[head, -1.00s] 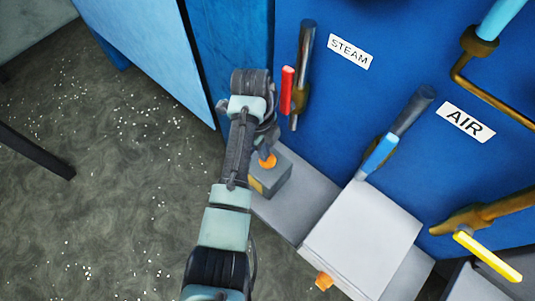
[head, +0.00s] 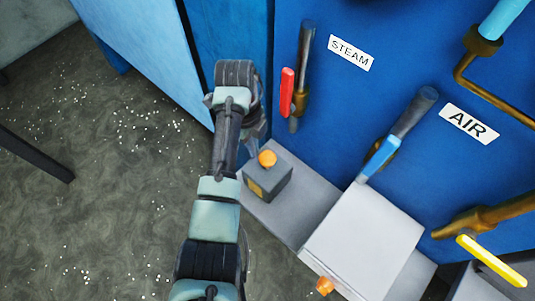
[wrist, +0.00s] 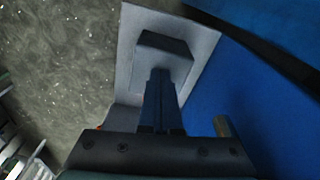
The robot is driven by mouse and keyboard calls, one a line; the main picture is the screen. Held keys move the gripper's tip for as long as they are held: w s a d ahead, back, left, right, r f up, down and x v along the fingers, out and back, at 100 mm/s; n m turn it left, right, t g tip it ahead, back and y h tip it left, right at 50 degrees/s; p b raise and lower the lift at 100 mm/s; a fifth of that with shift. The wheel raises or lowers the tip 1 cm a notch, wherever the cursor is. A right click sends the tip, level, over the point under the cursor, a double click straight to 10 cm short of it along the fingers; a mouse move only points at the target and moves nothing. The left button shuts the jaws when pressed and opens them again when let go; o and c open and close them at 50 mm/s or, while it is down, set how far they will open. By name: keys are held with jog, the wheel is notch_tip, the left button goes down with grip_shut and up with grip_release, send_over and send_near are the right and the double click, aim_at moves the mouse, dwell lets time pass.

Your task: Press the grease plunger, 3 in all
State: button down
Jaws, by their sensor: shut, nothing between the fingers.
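The grease plunger appears to be the orange knob (head: 267,158) on top of a small dark grey box (head: 270,183) with a yellow label. My gripper (head: 254,150) is just to the left of and behind the knob in the head view, its fingertips partly hidden by my own wrist. In the wrist view my gripper (wrist: 160,72) has its two fingers together, pointing at the dark box (wrist: 172,43). The knob does not show there. I cannot tell the exact gap between fingertips and knob.
The dark box stands on a grey ledge (head: 310,190). A pale grey box (head: 365,235) with another orange knob (head: 325,286) is to its right. Red (head: 286,92), blue (head: 380,155) and yellow (head: 490,262) valve handles are along the blue panel. Open floor (head: 110,190) lies left.

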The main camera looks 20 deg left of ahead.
notch_tip(320, 180, up, 12)
jog(key=a+p, duration=0.1)
jog(key=p, duration=0.3)
jog(key=shift+a, duration=0.2)
jog(key=shift+w, duration=0.15)
